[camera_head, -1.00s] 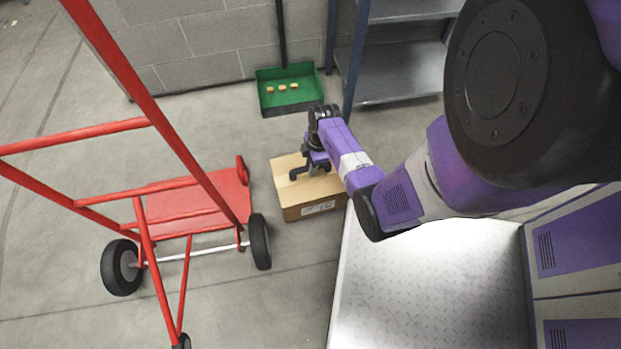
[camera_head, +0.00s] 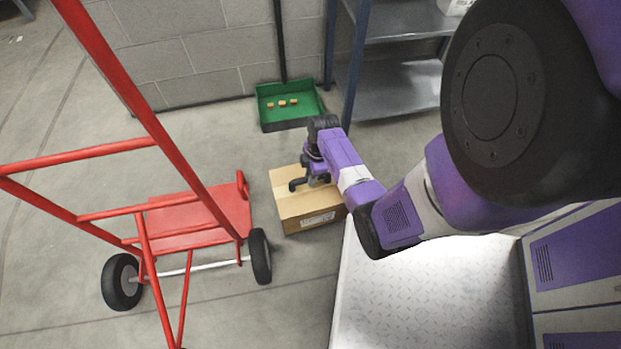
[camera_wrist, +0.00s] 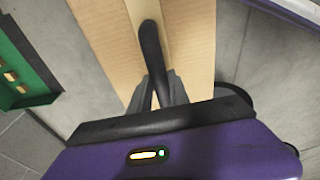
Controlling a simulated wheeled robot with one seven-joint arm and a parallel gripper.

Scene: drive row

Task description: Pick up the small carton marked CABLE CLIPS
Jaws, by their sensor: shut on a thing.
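A brown cardboard carton (camera_head: 290,208) with a lighter tape strip and a white label on its front side stands on the floor. The print on the label is too small to read. In the wrist view the carton top (camera_wrist: 195,40) fills the upper middle. My gripper (camera_wrist: 158,92) is over the carton, its grey fingers close together on a dark rounded bar (camera_wrist: 151,45) that reaches out over the tape strip. In the head view this bar (camera_head: 296,185) shows as a short bent piece above the carton top. I cannot tell whether it touches the carton.
A red hand truck (camera_head: 200,215) with black wheels stands left of the carton. A green dustpan (camera_head: 290,115) holding several small orange-yellow pieces is behind it, by the block wall. A blue-grey shelf unit (camera_head: 400,95) stands at the back right. Bare floor lies between carton and hand truck.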

